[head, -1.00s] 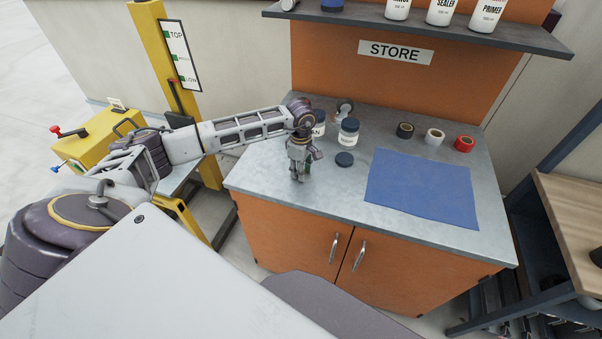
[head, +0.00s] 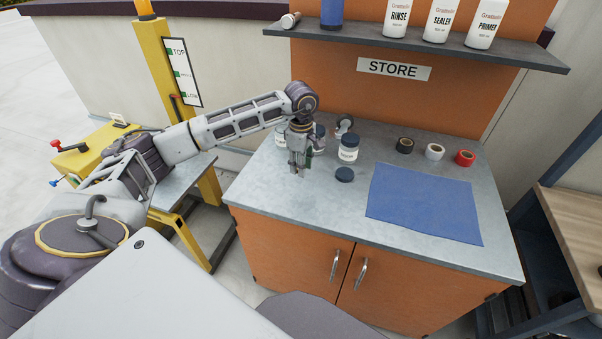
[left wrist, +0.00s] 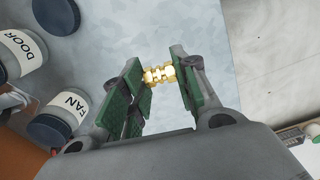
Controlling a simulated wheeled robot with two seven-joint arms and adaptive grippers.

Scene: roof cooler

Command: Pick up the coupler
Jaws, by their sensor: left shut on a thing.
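The coupler (left wrist: 159,76) is a small brass, hex-sided fitting in the left wrist view. It sits between the green-padded fingertips of my left gripper (left wrist: 161,78), which is shut on it. In the head view my left gripper (head: 299,170) points down over the left part of the grey counter (head: 280,195). The coupler is too small to make out there. The gripper appears a little above the counter surface. My right gripper is not in view.
Jars with dark lids (head: 348,150) stand right of the gripper, with a loose dark lid (head: 345,174) by them. Tape rolls (head: 435,152) and a blue mat (head: 425,205) lie further right. A shelf (head: 430,48) with bottles hangs above. The counter's front left is clear.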

